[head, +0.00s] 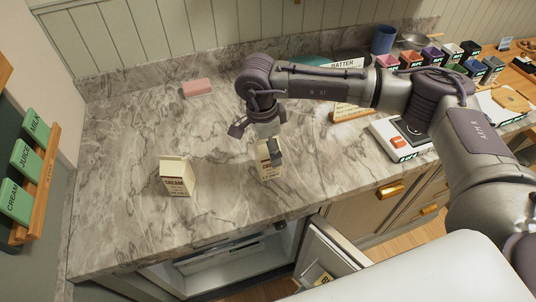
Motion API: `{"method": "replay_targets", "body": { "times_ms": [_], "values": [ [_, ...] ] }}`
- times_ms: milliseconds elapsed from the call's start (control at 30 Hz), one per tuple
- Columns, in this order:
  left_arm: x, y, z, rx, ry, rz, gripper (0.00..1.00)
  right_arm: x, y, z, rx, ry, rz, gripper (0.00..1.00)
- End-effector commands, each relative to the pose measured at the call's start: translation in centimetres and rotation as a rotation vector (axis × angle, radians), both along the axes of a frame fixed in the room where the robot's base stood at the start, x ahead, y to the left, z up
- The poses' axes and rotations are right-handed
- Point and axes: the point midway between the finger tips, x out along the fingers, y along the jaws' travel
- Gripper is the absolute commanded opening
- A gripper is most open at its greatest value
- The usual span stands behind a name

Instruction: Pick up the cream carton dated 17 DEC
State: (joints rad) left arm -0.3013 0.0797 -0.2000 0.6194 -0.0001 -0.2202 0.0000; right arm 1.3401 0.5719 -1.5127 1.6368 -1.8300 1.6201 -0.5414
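One cream carton (175,180) is upright at the left, with dark "CREAM" lettering facing me. The date on either carton is too small to read. My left gripper is not in view.
An open fridge (235,266) sits below the counter's front edge, its door (333,255) swung out. A pink block (197,87) lies at the back. A scale-like device (402,138) and several small containers stand right. Green signs (25,160) hang left.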

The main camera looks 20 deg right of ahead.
Motion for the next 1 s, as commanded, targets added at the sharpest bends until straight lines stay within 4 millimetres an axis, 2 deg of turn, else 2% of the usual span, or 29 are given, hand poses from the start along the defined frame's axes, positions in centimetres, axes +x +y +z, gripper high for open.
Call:
{"method": "replay_targets", "body": {
  "times_ms": [167,633,1000],
  "values": [
    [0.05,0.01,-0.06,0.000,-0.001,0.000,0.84,0.01,-0.01,-0.07,0.000,0.000,0.000,0.89],
    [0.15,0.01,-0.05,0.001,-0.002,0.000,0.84,0.01,0.00,-0.02,0.000,0.000,0.000,0.12],
    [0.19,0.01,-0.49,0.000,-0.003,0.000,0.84,0.12,0.03,0.59,0.001,-0.004,-0.001,0.12]
  ]
}}
